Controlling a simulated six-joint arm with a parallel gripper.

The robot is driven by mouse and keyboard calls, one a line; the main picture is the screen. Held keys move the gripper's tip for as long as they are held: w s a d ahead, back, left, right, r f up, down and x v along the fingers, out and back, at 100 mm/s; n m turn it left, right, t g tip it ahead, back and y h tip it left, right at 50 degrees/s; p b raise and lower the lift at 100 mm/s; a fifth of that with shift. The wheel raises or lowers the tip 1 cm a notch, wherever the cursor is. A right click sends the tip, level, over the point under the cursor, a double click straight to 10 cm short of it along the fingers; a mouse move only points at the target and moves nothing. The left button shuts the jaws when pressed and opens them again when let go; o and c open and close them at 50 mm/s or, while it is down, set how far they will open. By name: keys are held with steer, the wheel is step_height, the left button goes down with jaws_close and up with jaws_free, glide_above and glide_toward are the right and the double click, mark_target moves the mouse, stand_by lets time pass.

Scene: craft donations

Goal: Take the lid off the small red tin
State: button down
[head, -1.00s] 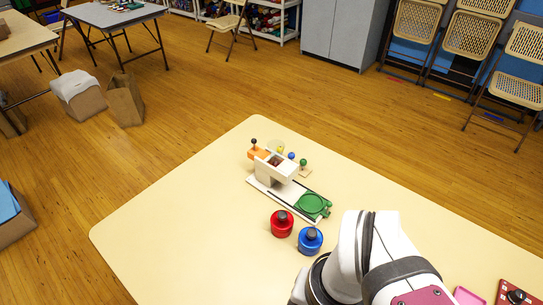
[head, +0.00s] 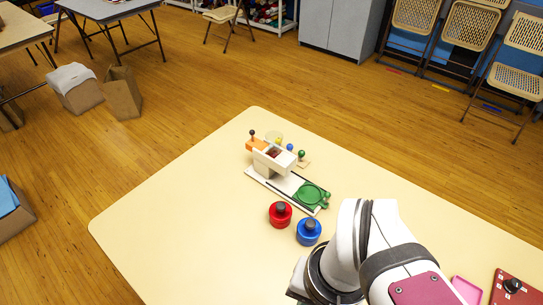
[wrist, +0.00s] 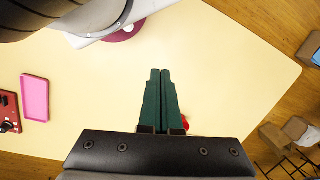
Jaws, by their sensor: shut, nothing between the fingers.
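The small red tin (head: 280,218) stands upright on the cream table, with a dark knob on top and its lid on. A sliver of red (wrist: 186,122) shows beside the right finger base in the wrist view, probably the same tin, mostly hidden by my gripper. My gripper (wrist: 161,72) has two green fingers pressed together and empty, above the table. In the head view my arm hides its fingers, at the lower right of the tins. I see no contact with the red tin.
A blue tin (head: 309,234) with a dark knob stands close to the red one's lower right. Behind them is a white toy with a green disc (head: 312,194). A pink tray (head: 467,291) and a red board (head: 518,297) lie right. The table's left side is clear.

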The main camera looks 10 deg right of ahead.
steer(key=c, duration=1.6)
jaws_free()
jaws_free()
steer(key=n+h, duration=0.2)
steer(key=n, duration=1.4)
glide_above(280, 205)
step_height(280, 205, down, 4)
step_height(280, 205, down, 14)
steer(key=shift+s+r, duration=0.1)
steer(key=shift+r, duration=0.05)
